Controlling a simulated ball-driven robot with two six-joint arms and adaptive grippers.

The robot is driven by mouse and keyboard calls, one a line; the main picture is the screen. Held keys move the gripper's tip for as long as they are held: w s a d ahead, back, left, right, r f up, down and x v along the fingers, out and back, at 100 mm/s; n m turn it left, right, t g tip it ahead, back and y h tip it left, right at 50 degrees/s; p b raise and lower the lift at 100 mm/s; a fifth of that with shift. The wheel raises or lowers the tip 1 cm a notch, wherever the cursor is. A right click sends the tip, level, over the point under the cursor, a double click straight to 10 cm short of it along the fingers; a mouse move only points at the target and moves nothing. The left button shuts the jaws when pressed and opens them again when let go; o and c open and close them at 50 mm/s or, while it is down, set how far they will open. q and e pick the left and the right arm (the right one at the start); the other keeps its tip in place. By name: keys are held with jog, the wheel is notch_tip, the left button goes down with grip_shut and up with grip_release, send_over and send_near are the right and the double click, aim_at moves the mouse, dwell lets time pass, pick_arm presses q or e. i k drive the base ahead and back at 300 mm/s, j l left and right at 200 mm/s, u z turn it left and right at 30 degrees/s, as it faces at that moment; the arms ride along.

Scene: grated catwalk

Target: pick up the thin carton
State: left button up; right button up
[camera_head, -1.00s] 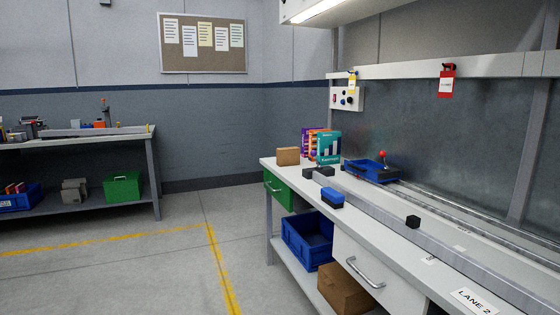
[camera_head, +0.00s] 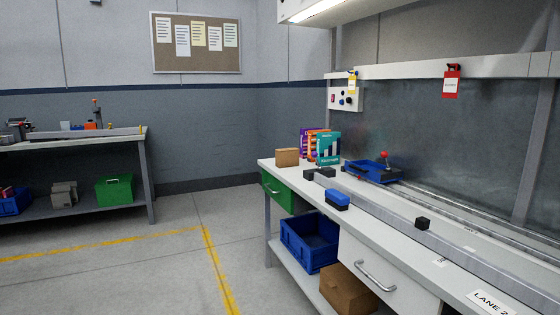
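A teal thin carton (camera_head: 328,148) with white bars on its face stands upright near the far left end of the workbench (camera_head: 376,216). A purple and orange carton (camera_head: 306,142) stands just behind it to the left, partly hidden by it. I cannot tell which of the two is the thin carton of the task. A small brown box (camera_head: 287,157) sits left of them at the bench's end. Neither of my grippers is in view.
A blue tray (camera_head: 371,173), a blue block (camera_head: 337,198) and black blocks (camera_head: 422,223) lie on the bench. Open floor (camera_head: 120,270) lies left; another bench (camera_head: 75,137) stands beyond.

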aim_at(289, 156)
jog(key=i+j, duration=0.2)
jog(key=i, duration=0.2)
jog(key=i+j, duration=0.25)
jog(key=i, duration=0.2)
jog(key=i+j, duration=0.2)
jog(key=i, duration=0.2)
jog(key=i+j, duration=0.2)
jog(key=i, duration=0.25)
jog(key=u, duration=0.05)
